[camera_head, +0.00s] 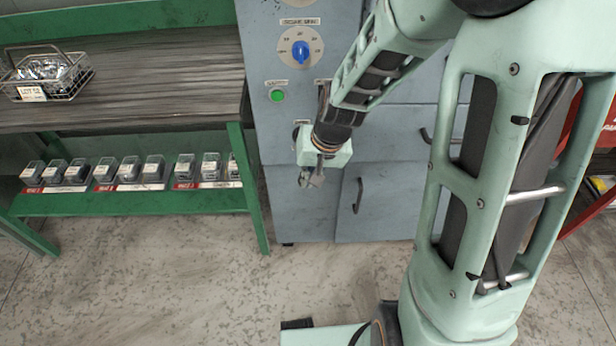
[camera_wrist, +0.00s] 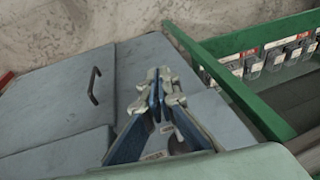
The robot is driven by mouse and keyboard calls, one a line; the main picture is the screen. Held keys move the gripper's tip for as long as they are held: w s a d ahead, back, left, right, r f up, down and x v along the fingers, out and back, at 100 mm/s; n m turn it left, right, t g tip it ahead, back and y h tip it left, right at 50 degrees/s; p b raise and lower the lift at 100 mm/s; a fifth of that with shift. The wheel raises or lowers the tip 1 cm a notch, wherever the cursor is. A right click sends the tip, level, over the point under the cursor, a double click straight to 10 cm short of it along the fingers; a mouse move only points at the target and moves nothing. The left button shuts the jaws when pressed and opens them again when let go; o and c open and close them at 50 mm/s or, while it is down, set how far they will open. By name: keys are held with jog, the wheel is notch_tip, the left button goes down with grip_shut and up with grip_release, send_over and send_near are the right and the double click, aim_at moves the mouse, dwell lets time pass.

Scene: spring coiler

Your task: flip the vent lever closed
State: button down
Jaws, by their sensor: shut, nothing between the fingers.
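My gripper (camera_head: 312,180) hangs in front of the grey machine cabinet (camera_head: 285,215) in the head view, fingers pointing down. In the wrist view my gripper (camera_wrist: 157,78) has its fingertips together with nothing between them. I cannot make out the vent lever for sure in either view. A small dark part (camera_head: 296,131) under a label shows at the left edge of my wrist; I cannot tell whether it is the lever. My wrist and forearm hide much of the panel there.
The panel has a blue-knobbed dial (camera_head: 300,52) and a green button (camera_head: 277,95). A cabinet door handle (camera_head: 357,195) is right of my gripper. On the left stands a green workbench (camera_head: 130,204) with a wire basket (camera_head: 45,75) and several small boxes. The floor in front is clear.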

jog(key=shift+f, duration=0.45)
jog(key=shift+s+f+b, duration=0.1)
jog(key=shift+b, duration=0.2)
